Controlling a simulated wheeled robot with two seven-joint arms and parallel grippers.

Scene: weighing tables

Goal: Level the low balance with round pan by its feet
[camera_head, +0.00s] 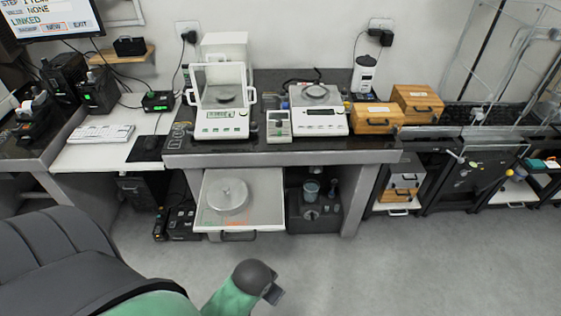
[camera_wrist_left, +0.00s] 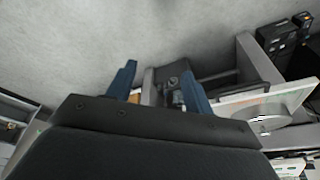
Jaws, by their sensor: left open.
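The low balance with a round pan (camera_head: 321,120) stands on the dark-topped weighing table, right of centre in the head view. It is white with a display on its front and a round metal pan on top. Its feet are too small to make out, and I cannot tell whether it is level. My left arm comes in at the bottom of the head view, well in front of and below the table; its hand there is mostly turned from view. In the left wrist view my left gripper (camera_wrist_left: 160,82) has its two blue fingers apart with nothing held between them.
A balance with a glass shield (camera_head: 222,124) stands to the left, a small grey device (camera_head: 278,126) between. Wooden boxes (camera_head: 371,118) stand to the right. A pulled-out shelf (camera_head: 263,190) bearing a round metal piece juts out below.

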